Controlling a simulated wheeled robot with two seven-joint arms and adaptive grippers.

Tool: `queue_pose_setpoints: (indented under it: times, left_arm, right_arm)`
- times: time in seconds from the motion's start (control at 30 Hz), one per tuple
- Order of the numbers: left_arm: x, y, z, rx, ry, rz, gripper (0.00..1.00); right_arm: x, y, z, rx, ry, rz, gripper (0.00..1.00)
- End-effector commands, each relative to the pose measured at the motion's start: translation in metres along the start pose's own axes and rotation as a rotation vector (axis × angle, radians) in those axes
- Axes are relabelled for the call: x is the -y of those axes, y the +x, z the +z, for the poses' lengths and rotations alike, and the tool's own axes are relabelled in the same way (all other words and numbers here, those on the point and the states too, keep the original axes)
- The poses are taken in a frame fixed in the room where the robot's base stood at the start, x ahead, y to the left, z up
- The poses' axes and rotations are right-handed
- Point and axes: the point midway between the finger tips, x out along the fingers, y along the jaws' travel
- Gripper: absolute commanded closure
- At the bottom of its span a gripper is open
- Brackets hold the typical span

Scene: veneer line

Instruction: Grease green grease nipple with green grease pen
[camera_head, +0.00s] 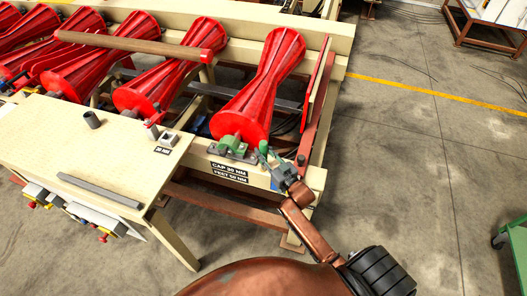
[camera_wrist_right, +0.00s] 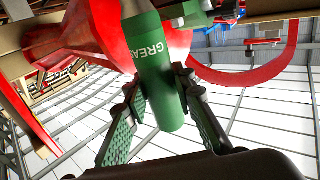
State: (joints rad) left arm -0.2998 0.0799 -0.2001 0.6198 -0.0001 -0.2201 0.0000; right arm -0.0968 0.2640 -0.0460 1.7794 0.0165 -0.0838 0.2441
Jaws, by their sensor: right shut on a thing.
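The green grease pen (camera_wrist_right: 158,75), with white "GREA" lettering visible, sits between the fingers of my right gripper (camera_wrist_right: 163,115) in the right wrist view. The gripper is shut on it. In the head view, the pen (camera_head: 263,151) stands up from my right gripper (camera_head: 276,168), just right of a green bearing block (camera_head: 232,147) at the near end of the rightmost red roller. In the wrist view, the pen's upper end runs out of the top edge, close to green and metal parts (camera_wrist_right: 196,12). I cannot make out the green nipple or any contact. My left gripper is not in view.
Several red rollers (camera_head: 262,85) lie along a beige frame (camera_head: 316,180) with black labels (camera_head: 228,172). A beige table (camera_head: 110,150) with a grey bar (camera_head: 99,190) and small sockets (camera_head: 92,119) stands at left. The floor at right is mostly clear; a green cart (camera_head: 515,240) stands at the edge.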

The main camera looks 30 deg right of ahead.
Motion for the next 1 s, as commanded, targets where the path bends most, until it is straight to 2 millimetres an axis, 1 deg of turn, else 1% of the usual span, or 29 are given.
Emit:
queue_pose_setpoints:
  times: [0.03, 0.23, 0.57, 1.0]
  left_arm:
    - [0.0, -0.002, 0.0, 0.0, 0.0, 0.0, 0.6]
    - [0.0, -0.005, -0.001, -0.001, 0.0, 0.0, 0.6]
    - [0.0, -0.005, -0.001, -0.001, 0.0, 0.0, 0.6]
    - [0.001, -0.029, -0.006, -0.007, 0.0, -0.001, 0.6]
  right_arm:
    - [0.0, 0.0, -0.004, -0.004, 0.0, -0.001, 1.0]
    - [0.0, 0.001, -0.009, -0.006, -0.001, -0.001, 1.0]
    - [0.0, 0.001, -0.009, -0.007, -0.002, -0.001, 1.0]
    - [0.0, 0.001, -0.034, -0.008, -0.002, -0.001, 1.0]
